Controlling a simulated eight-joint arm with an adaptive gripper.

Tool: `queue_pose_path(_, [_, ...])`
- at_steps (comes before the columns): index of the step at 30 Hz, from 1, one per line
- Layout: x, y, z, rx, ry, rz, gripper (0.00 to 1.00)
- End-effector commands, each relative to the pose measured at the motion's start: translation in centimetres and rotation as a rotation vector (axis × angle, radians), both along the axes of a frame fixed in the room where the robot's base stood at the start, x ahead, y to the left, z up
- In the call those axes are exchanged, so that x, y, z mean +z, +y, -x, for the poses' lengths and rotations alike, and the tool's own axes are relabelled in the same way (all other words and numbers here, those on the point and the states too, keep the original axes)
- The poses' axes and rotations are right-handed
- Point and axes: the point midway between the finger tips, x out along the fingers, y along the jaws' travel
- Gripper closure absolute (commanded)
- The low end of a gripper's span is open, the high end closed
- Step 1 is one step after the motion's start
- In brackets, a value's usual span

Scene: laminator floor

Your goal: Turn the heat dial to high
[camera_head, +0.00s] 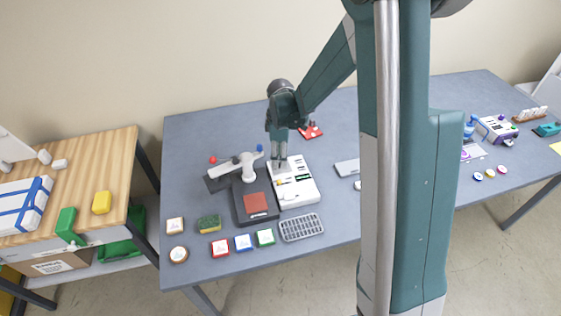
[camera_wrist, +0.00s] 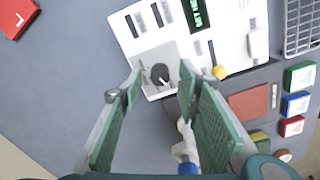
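The heat dial (camera_wrist: 160,74) is a dark round knob with a light pointer mark on a grey plate of a white control panel (camera_wrist: 226,52). In the wrist view the dial lies between my fingertips, with a gap on both sides. My gripper (camera_wrist: 161,82) is open, with green padded fingers. In the head view my gripper (camera_head: 281,160) points down over the back left part of the white panel (camera_head: 303,197) and hides the dial. I cannot tell the height of the fingertips above the dial.
Left of the panel stand a dark device with a red pad (camera_head: 256,203) and a white lever mechanism (camera_head: 246,166). A grey grid tray (camera_head: 301,227) and several coloured buttons lie in front. A red item (camera_head: 312,130) lies behind. Bare table shows at the back left.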

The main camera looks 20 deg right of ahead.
Motion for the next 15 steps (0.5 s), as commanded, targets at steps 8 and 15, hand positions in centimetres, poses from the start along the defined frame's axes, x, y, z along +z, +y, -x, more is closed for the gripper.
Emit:
queue_pose_path(8, [-1.9, 0.0, 0.0, 0.0, 0.0, 0.0, 0.67])
queue_pose_path(15, [-2.2, 0.0, 0.0, 0.0, 0.0, 0.0, 0.67])
